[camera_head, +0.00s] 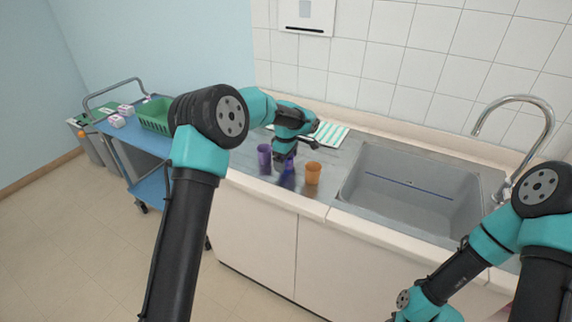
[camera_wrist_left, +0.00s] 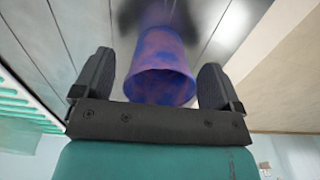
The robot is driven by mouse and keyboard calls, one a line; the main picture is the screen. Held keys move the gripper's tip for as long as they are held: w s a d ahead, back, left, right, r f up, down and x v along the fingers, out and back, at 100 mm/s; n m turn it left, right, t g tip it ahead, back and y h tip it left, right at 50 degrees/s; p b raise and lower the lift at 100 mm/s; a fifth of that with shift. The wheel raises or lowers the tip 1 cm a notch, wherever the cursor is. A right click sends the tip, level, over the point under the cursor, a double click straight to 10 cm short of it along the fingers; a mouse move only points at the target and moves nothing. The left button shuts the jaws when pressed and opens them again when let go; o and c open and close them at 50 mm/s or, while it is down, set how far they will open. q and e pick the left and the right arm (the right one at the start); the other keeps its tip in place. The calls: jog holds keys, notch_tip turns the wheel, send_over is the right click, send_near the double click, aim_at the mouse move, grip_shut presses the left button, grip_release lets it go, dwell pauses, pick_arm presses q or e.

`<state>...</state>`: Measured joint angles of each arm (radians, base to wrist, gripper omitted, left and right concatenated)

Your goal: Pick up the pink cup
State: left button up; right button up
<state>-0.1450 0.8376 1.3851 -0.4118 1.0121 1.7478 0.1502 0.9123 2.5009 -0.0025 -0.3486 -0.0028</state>
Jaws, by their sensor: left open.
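A cup with mottled blue, purple and pinkish colouring (camera_wrist_left: 160,75) stands between the two fingers of my left gripper (camera_wrist_left: 156,62) in the left wrist view. The fingers are open, with a gap visible on each side of the cup. In the head view, my left gripper (camera_head: 286,160) is over this blue-purple cup (camera_head: 288,176) on the metal counter and hides its upper part. No plainly pink cup shows. My right gripper is out of view; only part of the right arm shows at lower right.
A purple cup (camera_head: 264,158) stands close on the left and an orange cup (camera_head: 313,174) close on the right. The sink (camera_head: 410,197) lies further right. A green-striped rack (camera_head: 330,134) is behind. A blue trolley (camera_head: 150,187) with a green basket (camera_head: 154,116) stands at left.

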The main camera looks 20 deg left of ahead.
pick_arm(q)
notch_tip(320, 180, down, 2)
dwell(0.5)
jog(key=c, duration=1)
jog(key=shift+r, duration=0.25)
jog(key=shift+r, duration=1.55)
jog(key=s+d, duration=0.2)
jog(key=s, duration=0.5)
jog(key=s+d+r, duration=0.1)
jog(key=s+d, duration=0.1)
jog(key=s, duration=0.6)
jog(key=shift+s+d+r, duration=0.15)
jog(key=shift+d+r, duration=0.1)
dwell(0.3)
